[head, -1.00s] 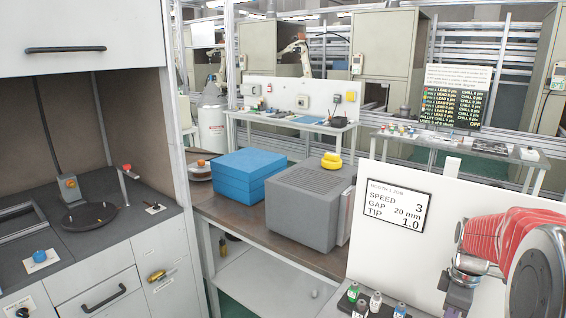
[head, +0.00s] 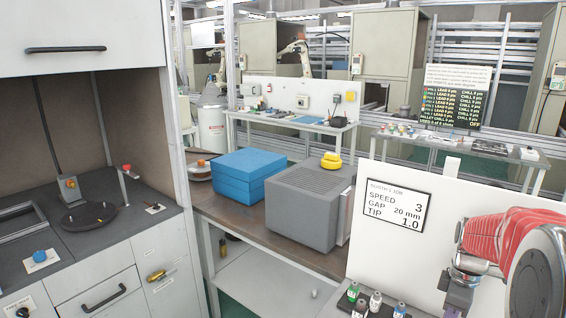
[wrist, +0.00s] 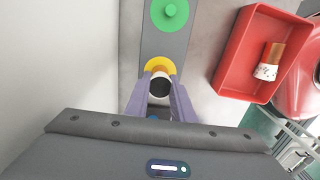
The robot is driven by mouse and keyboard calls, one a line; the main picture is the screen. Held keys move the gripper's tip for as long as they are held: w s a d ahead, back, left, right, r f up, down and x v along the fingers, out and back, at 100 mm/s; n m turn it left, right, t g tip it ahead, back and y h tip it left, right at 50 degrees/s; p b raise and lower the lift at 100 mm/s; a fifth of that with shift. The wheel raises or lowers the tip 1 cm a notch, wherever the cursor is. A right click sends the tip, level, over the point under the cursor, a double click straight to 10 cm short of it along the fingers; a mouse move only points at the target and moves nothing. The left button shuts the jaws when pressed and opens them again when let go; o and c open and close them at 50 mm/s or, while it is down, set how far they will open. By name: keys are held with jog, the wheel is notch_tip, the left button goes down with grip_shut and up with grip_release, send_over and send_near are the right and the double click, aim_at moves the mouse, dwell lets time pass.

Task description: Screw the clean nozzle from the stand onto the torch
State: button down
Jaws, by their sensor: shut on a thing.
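In the wrist view, my gripper (wrist: 158,88) has its two purple fingers closed around a round piece (wrist: 159,86) with a dark top and pale side. I cannot tell for sure that it is the clean nozzle. The piece is over or at a yellow disc (wrist: 160,65) on a grey strip (wrist: 185,42), which looks like the stand. I cannot tell if it touches the disc. A copper-coloured nozzle (wrist: 275,53) with a white speckled end lies in a red tray (wrist: 250,82). In the head view, part of my gripper (head: 458,297) shows at the lower right. I cannot make out the torch.
A green disc (wrist: 170,13) sits farther along the grey strip, and a blue part shows partly behind the fingers. In the head view, several small capped bottles (head: 376,302) stand below a white panel (head: 455,205). A grey ribbed box (head: 300,215) and blue box (head: 237,180) stand on a bench.

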jog(key=shift+r, duration=0.35)
jog(key=shift+r, duration=2.3)
jog(key=shift+s, duration=0.1)
